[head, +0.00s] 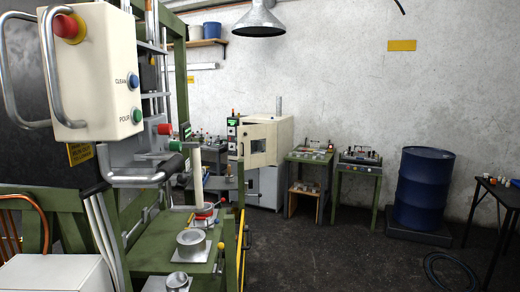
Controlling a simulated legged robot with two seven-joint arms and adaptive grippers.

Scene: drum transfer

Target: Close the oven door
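The oven (285,140) is a cream cabinet on a grey base against the far wall, near the middle of the head view. Its door (258,131) is a cream panel with a small dark window (258,146). From this distance I cannot tell surely whether the door is ajar or flush. A control panel with a green display (232,122) is at the oven's left. Neither of my grippers is in view.
A green-framed machine with a cream button box (95,70) fills the left foreground. Small benches (308,156) (358,166) stand right of the oven. A blue drum (424,190), a black hose (452,270) and a dark table (498,192) are at right. The middle floor is clear.

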